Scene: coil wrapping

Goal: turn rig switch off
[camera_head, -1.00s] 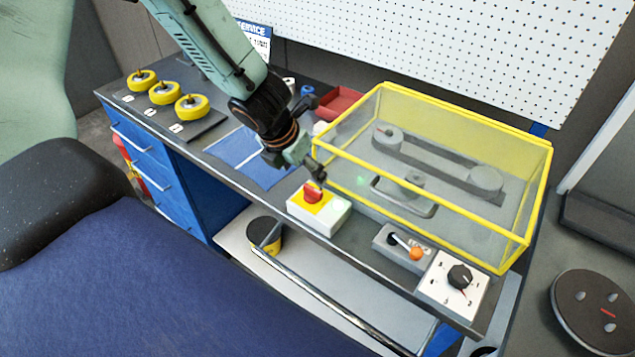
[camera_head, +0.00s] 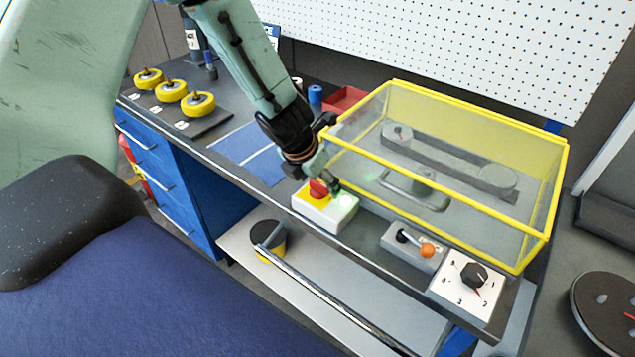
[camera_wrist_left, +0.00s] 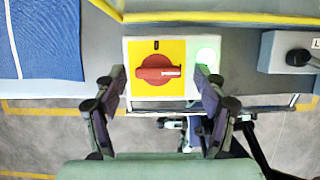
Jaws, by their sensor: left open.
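The rig switch is a red rotary knob (camera_wrist_left: 158,69) on a yellow plate of a white box (camera_head: 327,218). In the left wrist view the knob's handle lies crosswise, and a green lamp (camera_wrist_left: 207,52) glows to its right. My left gripper (camera_wrist_left: 159,88) is open, with one finger on each side of the box in that view and the knob between them, not gripped. In the head view the left gripper (camera_head: 326,188) is right at the knob, partly hiding it. Contact cannot be told. My right gripper is not in view.
A yellow-framed clear guard (camera_head: 450,165) over a belt rig stands just behind the switch. A lever box with an orange knob (camera_head: 427,250) and a dial box (camera_head: 474,274) sit to the right. Yellow wheels (camera_head: 198,104) lie at the left.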

